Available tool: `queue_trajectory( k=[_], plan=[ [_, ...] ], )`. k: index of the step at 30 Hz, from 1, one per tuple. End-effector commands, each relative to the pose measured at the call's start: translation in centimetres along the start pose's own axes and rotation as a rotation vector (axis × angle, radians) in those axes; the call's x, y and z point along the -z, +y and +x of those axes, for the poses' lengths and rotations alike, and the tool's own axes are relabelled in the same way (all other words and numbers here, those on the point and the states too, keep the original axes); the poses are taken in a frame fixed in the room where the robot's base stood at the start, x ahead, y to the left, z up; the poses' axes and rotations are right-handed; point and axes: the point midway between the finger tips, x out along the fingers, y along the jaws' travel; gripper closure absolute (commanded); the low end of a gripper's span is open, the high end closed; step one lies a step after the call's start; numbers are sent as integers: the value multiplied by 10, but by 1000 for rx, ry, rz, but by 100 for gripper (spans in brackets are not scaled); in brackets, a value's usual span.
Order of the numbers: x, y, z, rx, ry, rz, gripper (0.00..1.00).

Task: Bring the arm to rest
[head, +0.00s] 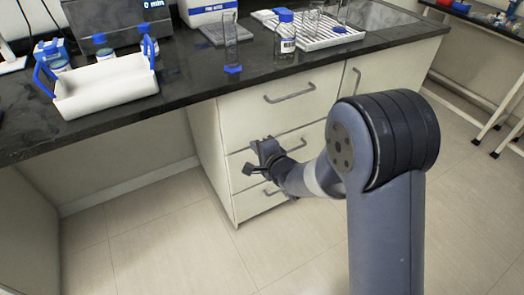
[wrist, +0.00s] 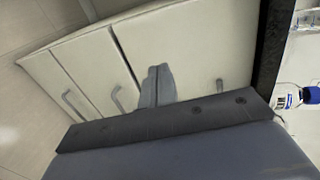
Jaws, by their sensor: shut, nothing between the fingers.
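My gripper (head: 258,163) is in front of the white drawer cabinet (head: 232,140), below the dark bench top, at the end of my bent arm. In the wrist view my gripper's two fingers (wrist: 157,85) lie side by side, shut and empty, pointing toward the drawer fronts. The wrist view shows the cabinet tilted, with drawer handles (wrist: 116,98) to the left of the fingers. I cannot tell how far the fingertips are from the cabinet.
The dark bench top (head: 190,88) carries a white tray with blue handles (head: 105,88), a glass cylinder with a blue base (head: 231,45), a blue-capped bottle (head: 284,35) and a white rack (head: 318,32). The floor (head: 150,240) in front is clear.

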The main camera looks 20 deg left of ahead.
Motion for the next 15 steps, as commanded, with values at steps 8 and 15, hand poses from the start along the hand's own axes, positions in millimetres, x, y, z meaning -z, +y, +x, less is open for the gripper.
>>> queue_trajectory(
  k=[8,15],
  plan=[
    [0,0,-27,-1,-1,-1,100],
    [0,1,-29,-1,-1,-1,100]
  ],
)
